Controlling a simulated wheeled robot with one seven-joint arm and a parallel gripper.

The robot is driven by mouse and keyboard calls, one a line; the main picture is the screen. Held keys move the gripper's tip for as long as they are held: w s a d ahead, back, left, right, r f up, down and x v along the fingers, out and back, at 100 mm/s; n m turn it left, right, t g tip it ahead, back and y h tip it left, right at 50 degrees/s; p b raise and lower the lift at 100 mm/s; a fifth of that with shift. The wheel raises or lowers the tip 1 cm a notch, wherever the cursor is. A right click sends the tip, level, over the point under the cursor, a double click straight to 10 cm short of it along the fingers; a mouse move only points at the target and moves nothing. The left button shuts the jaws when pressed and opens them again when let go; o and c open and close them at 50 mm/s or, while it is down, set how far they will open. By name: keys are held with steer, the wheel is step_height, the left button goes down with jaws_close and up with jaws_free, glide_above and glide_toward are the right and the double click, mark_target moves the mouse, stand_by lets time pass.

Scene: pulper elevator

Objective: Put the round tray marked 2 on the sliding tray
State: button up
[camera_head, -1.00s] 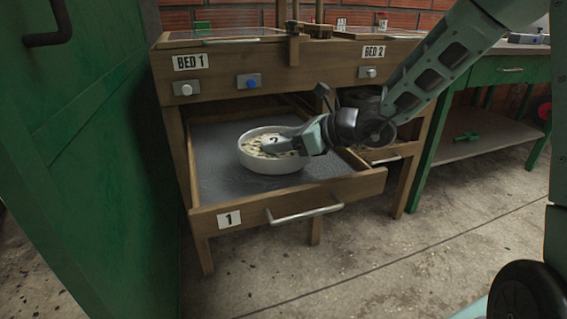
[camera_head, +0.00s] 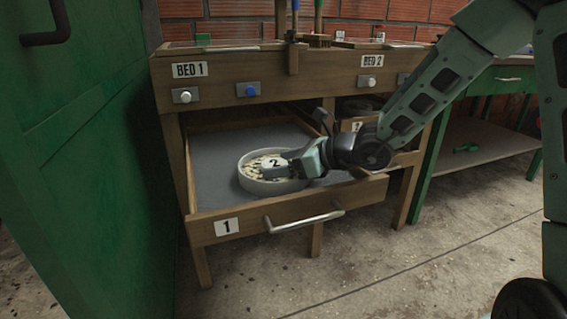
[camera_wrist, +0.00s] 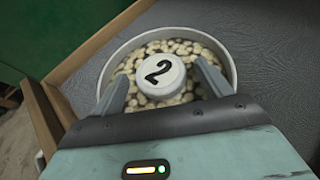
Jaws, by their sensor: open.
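The round tray marked 2 (camera_head: 262,187) is a pale round pan full of light beans, with a white knob bearing a black 2 at its middle. It rests on the dark mesh of the sliding tray (camera_head: 218,170), the pulled-out wooden drawer labelled 1. My gripper (camera_head: 284,163) reaches in over the pan from the right. In the wrist view the round tray (camera_wrist: 222,52) fills the upper middle, and its knob (camera_wrist: 161,75) stands between my two open fingers (camera_wrist: 163,88). The fingers are apart from the knob, with a gap on each side.
The wooden bench has BED 1 and BED 2 labels, with knobs and a blue button (camera_head: 252,89). A green door (camera_head: 85,150) stands close on the left. The drawer's front handle (camera_head: 305,221) sticks out. A green table (camera_head: 480,130) is at right. The floor in front is clear.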

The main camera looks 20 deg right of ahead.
steer(key=shift+r, duration=0.1)
steer(key=shift+s+d+r+p, duration=0.1)
steer(key=shift+d+r+p, duration=0.1)
steer(key=shift+p, duration=0.15)
steer(key=p+v, duration=0.4)
steer(key=v, duration=0.7)
steer(key=shift+s+d+r+p, duration=0.1)
steer(key=shift+s+p, duration=0.1)
steer(key=shift+p, duration=0.15)
steer(key=s+a+n+g, duration=0.1)
steer(key=a+n, duration=0.1)
steer(key=s+a+n+g+y, duration=0.1)
steer(key=s+a+n, duration=0.1)
steer(key=a, duration=0.1)
steer(key=s+a+n+g, duration=0.2)
steer(key=a, duration=0.1)
steer(key=shift+f, duration=0.3)
steer(key=s+a+f+n+g+h, duration=0.1)
steer(key=s+n+h, duration=0.4)
steer(key=s+n, duration=0.5)
steer(key=s+a+n+g+h, duration=0.4)
steer(key=s+n, duration=0.6)
steer(key=n, duration=0.8)
steer(key=shift+a+f+n+g+h, duration=0.3)
steer(key=shift+a+f+n+h, duration=0.15)
steer(key=shift+a, duration=0.4)
